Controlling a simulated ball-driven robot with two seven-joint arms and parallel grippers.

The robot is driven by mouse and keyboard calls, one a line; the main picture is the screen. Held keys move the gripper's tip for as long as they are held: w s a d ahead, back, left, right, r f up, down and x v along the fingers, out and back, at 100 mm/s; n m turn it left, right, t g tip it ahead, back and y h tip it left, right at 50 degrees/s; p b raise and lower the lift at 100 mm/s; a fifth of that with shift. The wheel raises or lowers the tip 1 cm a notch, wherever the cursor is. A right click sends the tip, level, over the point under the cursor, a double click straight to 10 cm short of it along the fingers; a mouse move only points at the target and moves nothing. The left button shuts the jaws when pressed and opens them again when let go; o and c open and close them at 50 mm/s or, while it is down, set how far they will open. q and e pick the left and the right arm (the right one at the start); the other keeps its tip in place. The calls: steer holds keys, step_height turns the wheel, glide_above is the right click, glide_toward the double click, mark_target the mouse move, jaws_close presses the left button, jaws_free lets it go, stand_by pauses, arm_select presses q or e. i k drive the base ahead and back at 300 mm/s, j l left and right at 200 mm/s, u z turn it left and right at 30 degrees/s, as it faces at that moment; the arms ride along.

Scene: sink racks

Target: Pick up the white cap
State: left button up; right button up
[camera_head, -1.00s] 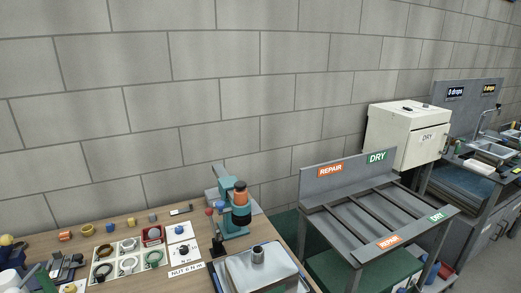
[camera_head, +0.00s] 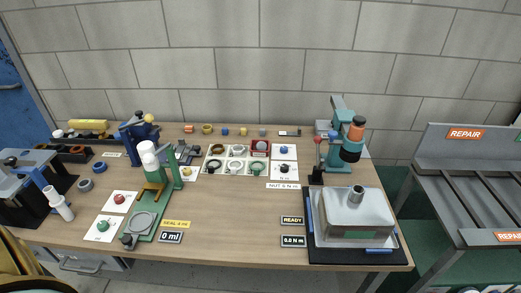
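No single item is clearly the white cap at this size. White candidates in the head view are the rounded white top (camera_head: 147,149) on the green stand and a white ring-like part (camera_head: 238,150) in the sorting tray. A white cylindrical piece (camera_head: 60,205) also stands tilted near the left end of the bench. Neither of my grippers shows in the view.
The wooden bench (camera_head: 235,215) has clear room in its middle. A teal press (camera_head: 340,135) stands at the back right, behind a metal box (camera_head: 352,215) on a black mat. A grey rack (camera_head: 470,200) is beyond the right end. A green stand (camera_head: 150,200) is left of centre.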

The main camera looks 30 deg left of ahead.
mark_target(59, 134)
steer(key=u, duration=2.4)
